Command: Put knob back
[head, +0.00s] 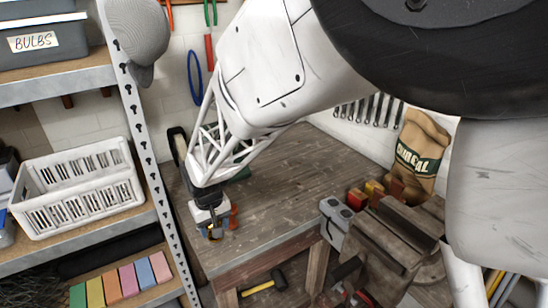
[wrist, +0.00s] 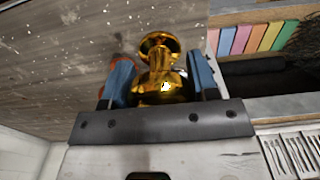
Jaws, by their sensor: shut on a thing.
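A shiny gold knob (wrist: 160,75) sits between the two blue fingers of my gripper (wrist: 162,80) in the wrist view. The fingers are shut on it, and its rounded end points away from the gripper. In the head view my gripper (head: 212,222) hangs over the left front part of the wooden workbench (head: 275,215). Only a small bit of the knob (head: 215,234) shows there, at the fingertips. I cannot tell from these views whether the knob touches the bench. Where the knob belongs is not clear in either view.
A metal shelf (head: 75,87) with a white basket (head: 80,190) stands close on the left. An orange object (head: 233,215) is beside my gripper. A vise (head: 385,240) and a charcoal bag (head: 420,155) are at the right. The bench middle is clear.

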